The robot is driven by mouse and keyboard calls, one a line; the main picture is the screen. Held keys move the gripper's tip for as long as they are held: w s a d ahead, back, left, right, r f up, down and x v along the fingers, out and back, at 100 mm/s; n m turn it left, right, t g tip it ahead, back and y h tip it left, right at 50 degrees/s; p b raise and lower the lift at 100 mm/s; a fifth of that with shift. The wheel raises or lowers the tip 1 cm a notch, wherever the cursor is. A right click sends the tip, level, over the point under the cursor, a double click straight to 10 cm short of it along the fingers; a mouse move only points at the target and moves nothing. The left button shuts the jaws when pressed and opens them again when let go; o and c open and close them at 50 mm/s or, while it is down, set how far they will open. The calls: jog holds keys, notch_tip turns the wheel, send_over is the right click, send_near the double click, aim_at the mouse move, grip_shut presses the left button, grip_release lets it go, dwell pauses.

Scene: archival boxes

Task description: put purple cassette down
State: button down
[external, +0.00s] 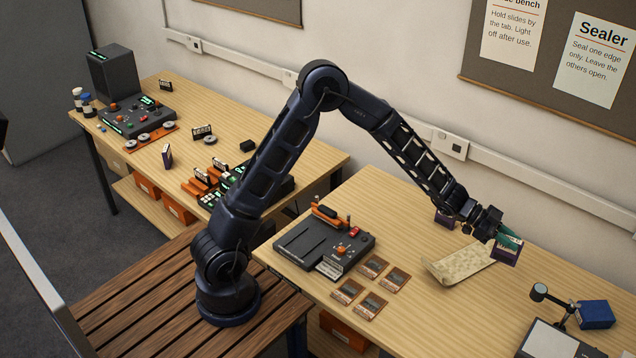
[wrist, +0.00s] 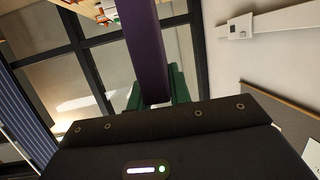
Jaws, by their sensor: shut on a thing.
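My gripper (external: 509,240), with green fingertips, is at the right end of my outstretched arm over the right-hand table. It is shut on a purple cassette (external: 505,254), a dark upright block with a pale label. Whether the cassette touches the table is not clear. A second dark purple block (external: 444,219) stands behind the beige pouch, partly hidden by my wrist.
A flat beige pouch (external: 461,265) lies just left of the held cassette. A dark sealer machine (external: 325,240) and several brown cards (external: 372,266) sit further left. A blue box (external: 595,314) and small lamp (external: 540,292) stand front right. Wood between pouch and lamp is bare.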

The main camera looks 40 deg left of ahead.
jog(key=w+a+n+t+y, duration=0.1)
jog(key=w+a+n+t, duration=0.15)
jog(key=w+a, duration=0.95)
jog(key=w+a+n+t, duration=0.25)
jog(key=w+a, duration=0.55)
jog(key=a, duration=0.8)
jog(key=w+a+n+t+y, duration=0.2)
jog(key=w+a, duration=0.1)
jog(key=a, duration=1.3)
jog(key=w+a+n+t+y, duration=0.1)
jog(key=w+a+t+y, duration=0.15)
jog(key=a, duration=1.35)
jog(key=s+a+n+t+y, duration=0.1)
jog(key=s+a+n+y, duration=0.15)
jog(key=a, duration=1.35)
jog(key=s+a+n+t+y, duration=0.15)
jog(key=s+a, duration=0.25)
jog(key=a, duration=1.2)
jog(key=s+a+n+y, duration=0.2)
jog(key=s+a, duration=0.8)
jog(key=a, duration=0.4)
jog(key=s+a+n+y, duration=0.3)
jog(key=s+a, duration=0.7)
jog(key=a, duration=0.3)
jog(key=shift+t, duration=0.4)
notch_tip(320, 180, down, 20)
jog(key=shift+w+a+r, duration=0.1)
jog(key=shift+w+r, duration=0.05)
jog(key=shift+f, duration=0.4)
